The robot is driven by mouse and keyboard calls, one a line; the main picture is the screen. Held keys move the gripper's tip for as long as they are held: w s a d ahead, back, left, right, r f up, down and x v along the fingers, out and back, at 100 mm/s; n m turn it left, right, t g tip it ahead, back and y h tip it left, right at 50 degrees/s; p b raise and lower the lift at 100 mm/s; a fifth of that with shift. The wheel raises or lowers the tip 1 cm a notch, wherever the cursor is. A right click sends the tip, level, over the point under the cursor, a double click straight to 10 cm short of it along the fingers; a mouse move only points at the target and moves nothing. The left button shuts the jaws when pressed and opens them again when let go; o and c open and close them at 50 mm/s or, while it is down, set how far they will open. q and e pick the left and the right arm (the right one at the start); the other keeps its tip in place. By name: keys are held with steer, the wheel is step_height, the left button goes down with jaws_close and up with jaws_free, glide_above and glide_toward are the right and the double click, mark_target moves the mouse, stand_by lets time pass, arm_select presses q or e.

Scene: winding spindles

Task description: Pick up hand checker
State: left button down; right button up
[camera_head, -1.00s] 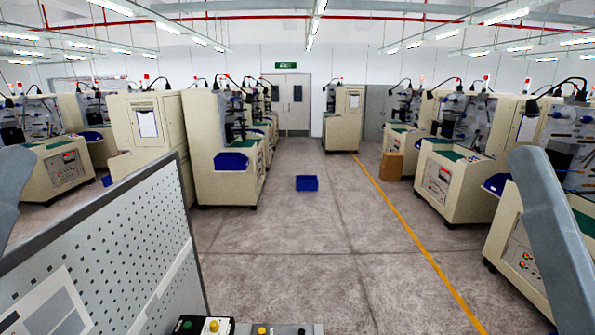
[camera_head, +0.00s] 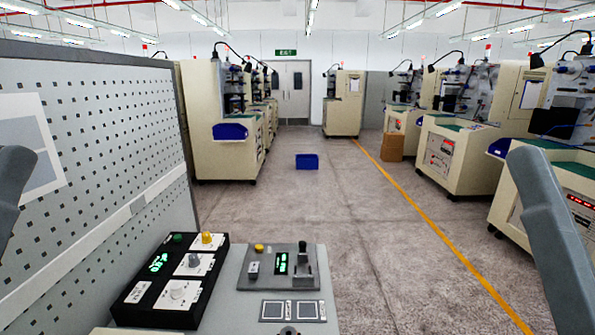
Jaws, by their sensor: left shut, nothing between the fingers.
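I cannot tell for certain which thing is the hand checker. A black control box (camera_head: 170,286) with green digits, white labels and knobs sits on the grey worktop at the lower left. A grey control unit (camera_head: 265,266) with a yellow button, a green display and a black lever stands to its right. In front of it is a small panel (camera_head: 292,310) with two dark squares. A small dark rounded thing at the bottom edge is cut off, and I cannot tell what it is. Only grey links of my arms show at both sides. Neither gripper's fingers are visible.
A tall perforated grey board (camera_head: 95,120) stands along the left of the worktop (camera_head: 232,315). Beyond are cream winding machines (camera_head: 225,155), a blue bin (camera_head: 307,161) on the floor and a cardboard box (camera_head: 391,146). The central aisle is otherwise clear, with a yellow line.

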arm_select(q)
steer(key=c, duration=1.6)
jaws_free()
jaws_free()
steer(key=w+d+f+m+g+h+p, duration=0.1)
steer(key=w+d+f+m+g, duration=0.2)
steer(key=w+f, duration=0.5)
steer(key=w+d+f+g+h+p, duration=0.1)
steer(key=w+d+f+g+h, duration=0.1)
steer(key=w+f+g, duration=0.5)
steer(key=s+d+f+g+p, duration=0.1)
steer(key=d+f+g, duration=0.1)
steer(key=f, duration=0.8)
steer(key=s+d+f+m+g+p, duration=0.1)
steer(key=d+f, duration=0.2)
steer(key=f, duration=0.8)
steer(key=s+d+f+g+p, duration=0.1)
steer(key=d+f+g+p, duration=0.1)
steer(key=f, duration=0.8)
steer(key=shift+h, duration=0.3)
steer(key=b+x, duration=0.3)
steer(key=x, duration=0.3)
steer(key=shift+w+b, duration=0.25)
steer(key=shift+b, duration=0.05)
steer(key=b+x, duration=0.1)
steer(key=x, duration=0.1)
steer(key=b+x, duration=0.2)
steer(key=shift+w+f, duration=0.25)
steer(key=shift+f, duration=0.15)
steer(key=shift+w+d, duration=0.15)
